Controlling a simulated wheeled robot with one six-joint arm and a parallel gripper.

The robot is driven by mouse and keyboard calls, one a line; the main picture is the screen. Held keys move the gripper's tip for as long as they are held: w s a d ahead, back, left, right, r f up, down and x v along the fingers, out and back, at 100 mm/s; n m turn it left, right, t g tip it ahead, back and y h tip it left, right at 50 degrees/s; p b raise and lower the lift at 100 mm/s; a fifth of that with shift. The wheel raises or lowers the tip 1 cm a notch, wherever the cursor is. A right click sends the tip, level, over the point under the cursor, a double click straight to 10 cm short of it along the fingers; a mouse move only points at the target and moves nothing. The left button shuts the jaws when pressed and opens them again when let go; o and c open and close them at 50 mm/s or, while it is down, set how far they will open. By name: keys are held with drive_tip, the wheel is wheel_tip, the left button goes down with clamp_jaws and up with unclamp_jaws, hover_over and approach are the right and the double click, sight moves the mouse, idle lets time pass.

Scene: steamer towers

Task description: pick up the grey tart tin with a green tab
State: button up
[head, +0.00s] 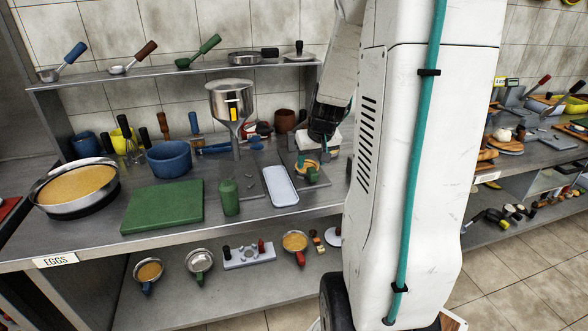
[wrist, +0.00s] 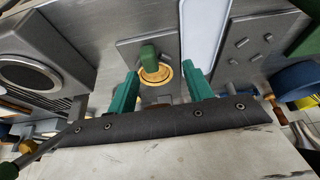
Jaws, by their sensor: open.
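The tart tin (wrist: 166,72) sits on a dark grey plate in the wrist view, with a golden filling and a green tab (wrist: 148,54) pointing up the picture. In the head view the tin (head: 304,164) is on the worktop, right of the white tray, partly hidden by my gripper, with its green tab (head: 312,176) toward the front. My gripper (wrist: 160,72) is open, with its teal fingertips to either side of the tin in the wrist view. Nothing is held. In the head view my gripper (head: 312,154) is just above the tin; contact cannot be told.
A white tray (head: 280,186) lies just left of the tin. A green cylinder (head: 229,198) and green board (head: 162,206) stand farther left. A steel funnel (head: 232,104) on a stand rises behind. A wall shelf (head: 180,74) with pans is above.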

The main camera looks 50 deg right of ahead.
sight(314, 173)
drive_tip(key=d+f, duration=0.1)
drive_tip(key=f, duration=0.1)
drive_tip(key=w+d+f, duration=0.1)
drive_tip(key=f, duration=0.2)
drive_tip(key=w+d+f, duration=0.1)
drive_tip(key=f, duration=0.2)
drive_tip(key=shift+w+d+f, duration=0.1)
drive_tip(key=shift+d+f, duration=0.05)
drive_tip(key=shift+d, duration=0.2)
clamp_jaws()
